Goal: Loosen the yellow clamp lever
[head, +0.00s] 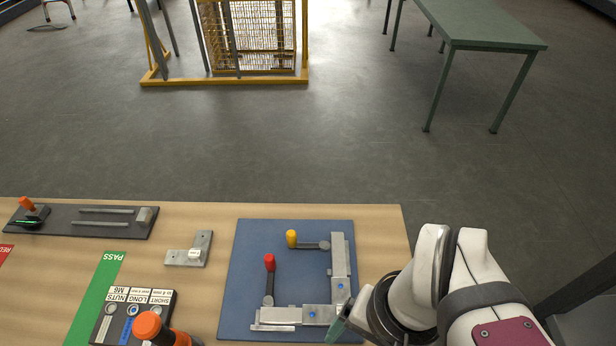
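The yellow clamp lever (291,239) has a yellow knob on a short grey arm. The arm points left from its pivot beside the upright metal bar (340,262) on the blue plate (252,275). A red clamp lever (269,264) stands lower left on the same plate, its arm running down toward the lower metal bar. My gripper (341,327) shows only partly at the plate's lower right corner, as a dark greenish piece below my white wrist. It is apart from the yellow lever, below and right of it. Its fingers are mostly hidden, so its opening cannot be told.
An L-shaped metal bracket (190,250) lies left of the plate. A dark box (112,318) labelled for nuts and screws and an orange-topped object (148,326) stand at the lower left. A dark rail fixture (90,221) is at the far left. The space above the yellow lever is clear.

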